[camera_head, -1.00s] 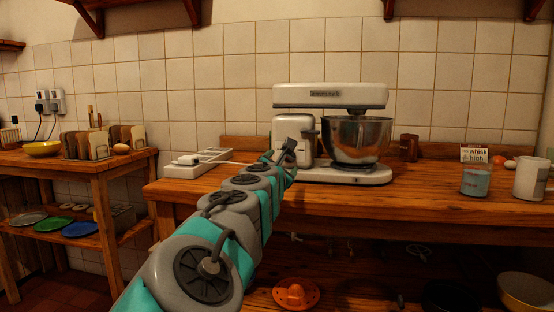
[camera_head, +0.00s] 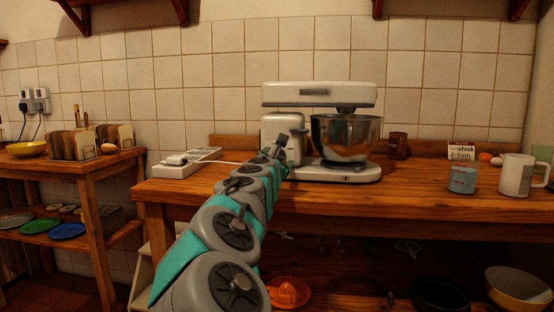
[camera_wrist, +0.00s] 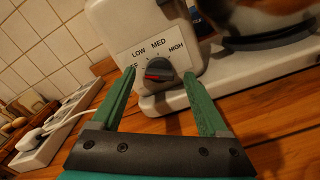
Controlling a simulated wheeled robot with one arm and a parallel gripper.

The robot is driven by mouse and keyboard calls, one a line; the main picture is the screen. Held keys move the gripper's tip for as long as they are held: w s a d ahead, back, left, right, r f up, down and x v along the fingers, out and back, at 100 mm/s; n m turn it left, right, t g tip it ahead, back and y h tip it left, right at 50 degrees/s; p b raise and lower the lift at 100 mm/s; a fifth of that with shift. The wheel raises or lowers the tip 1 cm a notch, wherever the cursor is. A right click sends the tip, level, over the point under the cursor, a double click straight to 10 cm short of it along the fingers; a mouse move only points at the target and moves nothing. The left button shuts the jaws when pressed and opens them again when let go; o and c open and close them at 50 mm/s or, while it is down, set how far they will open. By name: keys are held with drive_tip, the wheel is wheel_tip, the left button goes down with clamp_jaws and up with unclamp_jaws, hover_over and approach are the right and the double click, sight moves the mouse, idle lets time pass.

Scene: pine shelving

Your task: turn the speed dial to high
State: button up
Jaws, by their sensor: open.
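The speed dial (camera_wrist: 159,70) is a dark round knob with a red pointer on the mixer's pale control plate. Labels OFF, LOW, MED and HIGH curve over it; the red pointer lies to the left, on the OFF side. My gripper (camera_wrist: 160,74) is open, its two green fingers on either side of the dial in the wrist view. I cannot tell whether they touch it. The white stand mixer (camera_head: 318,94) with its steel bowl (camera_head: 345,136) stands on the wooden counter. In the head view my arm hides the dial.
A white power strip (camera_head: 174,169) with a plugged-in cord lies left of the mixer; it also shows in the wrist view (camera_wrist: 43,145). A card reading "whisk high" (camera_head: 461,150), a glass jar (camera_head: 462,178) and a white mug (camera_head: 517,175) stand at the right.

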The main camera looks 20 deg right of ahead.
clamp_jaws()
idle(0.6)
